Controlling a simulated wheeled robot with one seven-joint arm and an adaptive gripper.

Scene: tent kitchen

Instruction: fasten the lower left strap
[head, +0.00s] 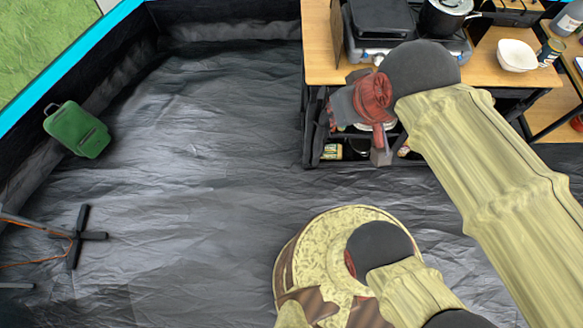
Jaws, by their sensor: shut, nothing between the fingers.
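I cannot make out any strap in the head view. My gripper (381,156) hangs from a red wrist in front of the left part of the wooden-topped kitchen unit (325,60), below its top edge. It is shut and holds nothing. My wrist and arm cover part of the unit's front and lower shelves. The lower left of the unit shows a dark frame with a jar (332,151) on a low shelf; no buckle or strap end is distinct there.
A stove (380,20) with a pot (445,15), a white bowl (517,55) and a can (550,52) stand on the unit. A green case (76,130) lies by the left tent wall, and a dark stand foot (77,237) is at lower left. The grey floor between is clear.

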